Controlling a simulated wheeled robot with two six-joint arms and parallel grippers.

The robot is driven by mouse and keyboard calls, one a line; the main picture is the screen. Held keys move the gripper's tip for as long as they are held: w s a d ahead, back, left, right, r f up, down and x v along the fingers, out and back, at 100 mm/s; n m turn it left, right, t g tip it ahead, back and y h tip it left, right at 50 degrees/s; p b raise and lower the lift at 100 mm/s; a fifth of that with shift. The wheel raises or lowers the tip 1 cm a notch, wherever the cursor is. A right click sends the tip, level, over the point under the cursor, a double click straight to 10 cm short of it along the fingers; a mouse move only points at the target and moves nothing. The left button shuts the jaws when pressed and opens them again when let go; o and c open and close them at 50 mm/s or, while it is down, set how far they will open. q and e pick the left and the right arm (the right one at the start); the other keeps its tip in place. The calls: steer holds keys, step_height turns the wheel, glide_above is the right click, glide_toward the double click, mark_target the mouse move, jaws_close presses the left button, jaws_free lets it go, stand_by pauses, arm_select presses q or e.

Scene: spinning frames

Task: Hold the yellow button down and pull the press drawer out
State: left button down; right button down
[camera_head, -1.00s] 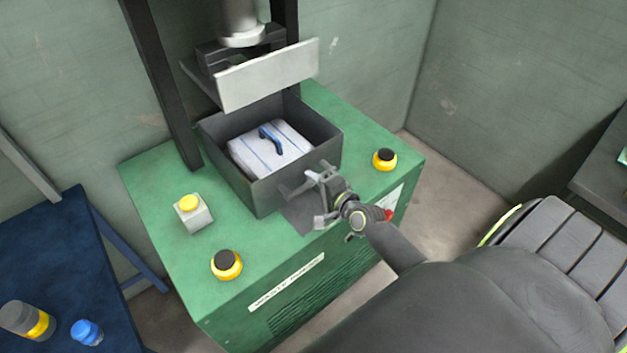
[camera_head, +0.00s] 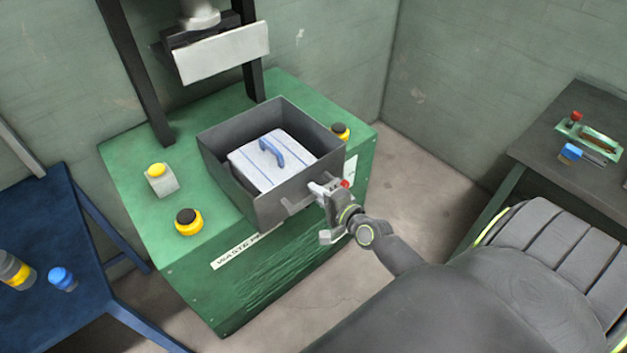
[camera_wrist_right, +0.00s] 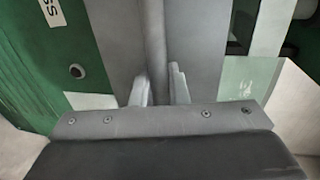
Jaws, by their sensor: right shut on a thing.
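The press drawer (camera_head: 238,187) is a dark grey open box that juts out over the front edge of the green press base. It holds a white, blue-striped block (camera_head: 262,172) with a blue handle. My right gripper (camera_head: 318,192) is at the drawer's front face, shut on the drawer handle (camera_head: 297,207); the wrist view shows the grey bar (camera_wrist_right: 154,50) between the two fingers (camera_wrist_right: 160,90). The yellow button (camera_head: 156,169) sits on a small pale box on the press top, left of the drawer, with nothing touching it. My left gripper is out of view.
A blue table (camera_head: 60,220) is at left, a dark bench (camera_head: 547,139) at right. Floor (camera_head: 420,170) is clear between press and bench.

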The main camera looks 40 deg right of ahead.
steer(key=shift+s, duration=0.5)
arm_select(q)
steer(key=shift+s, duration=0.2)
arm_select(e)
steer(key=c, duration=1.5)
jaws_free()
